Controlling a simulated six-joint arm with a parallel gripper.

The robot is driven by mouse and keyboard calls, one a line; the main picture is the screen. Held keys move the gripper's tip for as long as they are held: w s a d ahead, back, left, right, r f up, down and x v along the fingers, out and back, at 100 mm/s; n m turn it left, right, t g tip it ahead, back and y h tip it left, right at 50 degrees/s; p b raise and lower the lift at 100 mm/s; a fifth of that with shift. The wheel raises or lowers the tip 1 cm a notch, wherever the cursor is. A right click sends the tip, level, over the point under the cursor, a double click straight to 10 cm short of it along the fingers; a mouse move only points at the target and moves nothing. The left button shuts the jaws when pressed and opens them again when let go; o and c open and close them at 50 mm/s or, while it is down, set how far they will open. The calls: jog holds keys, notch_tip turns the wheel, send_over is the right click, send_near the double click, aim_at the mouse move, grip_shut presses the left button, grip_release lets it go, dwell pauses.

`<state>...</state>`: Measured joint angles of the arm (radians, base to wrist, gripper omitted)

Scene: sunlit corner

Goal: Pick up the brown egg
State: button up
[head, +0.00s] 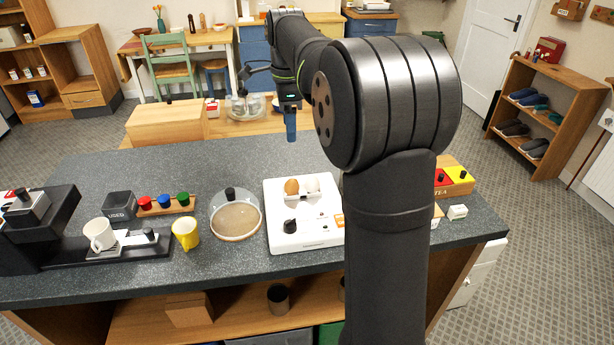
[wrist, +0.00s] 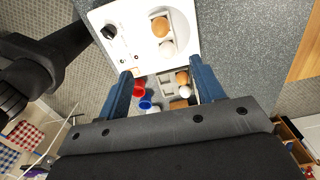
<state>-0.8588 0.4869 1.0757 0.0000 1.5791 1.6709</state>
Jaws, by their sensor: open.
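A brown egg (head: 291,187) sits beside a white egg (head: 310,187) in the white appliance (head: 322,232) on the dark counter. In the wrist view this brown egg (wrist: 160,27) and white egg (wrist: 167,47) show at the top, beyond my fingertips. My gripper (head: 291,125) is open and empty, above and behind the appliance in the head view. In the wrist view my open gripper (wrist: 162,69) has blue fingers apart, with a grey tray (wrist: 167,87) seen between them. The tray holds another brown egg (wrist: 181,77) and a white egg (wrist: 186,92); its lower part is hidden.
A red cup (wrist: 138,88) and a blue cup (wrist: 145,103) show between the fingers. The counter's back left is clear.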

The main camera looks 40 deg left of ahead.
jog(key=m, duration=0.4)
send_near(292, 180)
jog(key=f, duration=0.5)
jog(key=shift+w+a+f, duration=0.1)
jog(key=shift+a, duration=0.3)
jog(key=shift+d+f, duration=0.15)
jog(key=shift+f, duration=1.2)
jog(key=shift+d+f, duration=0.15)
jog(key=shift+f, duration=1.15)
jog(key=shift+c, duration=0.4)
jog(key=c, duration=0.7)
